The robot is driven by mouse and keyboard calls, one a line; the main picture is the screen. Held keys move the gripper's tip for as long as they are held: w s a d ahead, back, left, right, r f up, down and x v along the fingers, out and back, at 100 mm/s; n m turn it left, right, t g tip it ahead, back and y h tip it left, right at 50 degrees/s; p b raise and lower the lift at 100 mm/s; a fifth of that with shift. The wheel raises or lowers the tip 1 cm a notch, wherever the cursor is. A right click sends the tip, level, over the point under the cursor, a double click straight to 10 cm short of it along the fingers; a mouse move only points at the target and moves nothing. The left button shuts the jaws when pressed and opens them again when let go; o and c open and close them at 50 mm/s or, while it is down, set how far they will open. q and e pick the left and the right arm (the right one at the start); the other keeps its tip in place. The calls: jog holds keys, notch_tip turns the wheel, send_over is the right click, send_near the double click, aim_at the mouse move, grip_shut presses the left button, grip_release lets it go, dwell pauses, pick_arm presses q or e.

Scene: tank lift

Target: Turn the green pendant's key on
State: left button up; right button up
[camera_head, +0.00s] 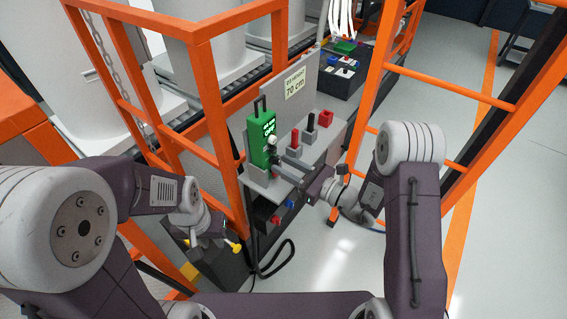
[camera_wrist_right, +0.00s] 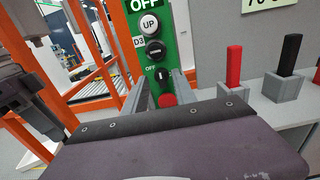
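The green pendant (camera_head: 262,138) stands upright on the grey shelf, its face towards my right gripper. In the right wrist view, the pendant (camera_wrist_right: 181,22) has a white UP button (camera_wrist_right: 149,25), a black button (camera_wrist_right: 155,49), a black key switch (camera_wrist_right: 162,75) and a red button (camera_wrist_right: 167,100). A small OFF label is left of the key switch, whose pale mark looks about upright. My right gripper (camera_head: 278,157) is open, its fingers on either side of the lower pendant face; contact with the key cannot be told. My left gripper (camera_head: 207,238) is low at left, its fingers unclear.
Red and black handles in grey blocks (camera_head: 310,134) and a red block (camera_head: 325,118) stand right of the pendant. A grey panel with a 70 cm sign (camera_head: 295,84) rises behind. Orange rails (camera_head: 222,130) flank the shelf. Open floor (camera_head: 510,200) lies at right.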

jog(key=shift+w+a, duration=0.15)
jog(key=shift+a, duration=0.1)
jog(key=shift+w, duration=0.2)
grip_shut()
jog(key=shift+m, duration=0.4)
jog(key=shift+d+f+m+p, duration=0.1)
jog(key=shift+m+p, duration=4)
jog(key=shift+m, duration=4.4)
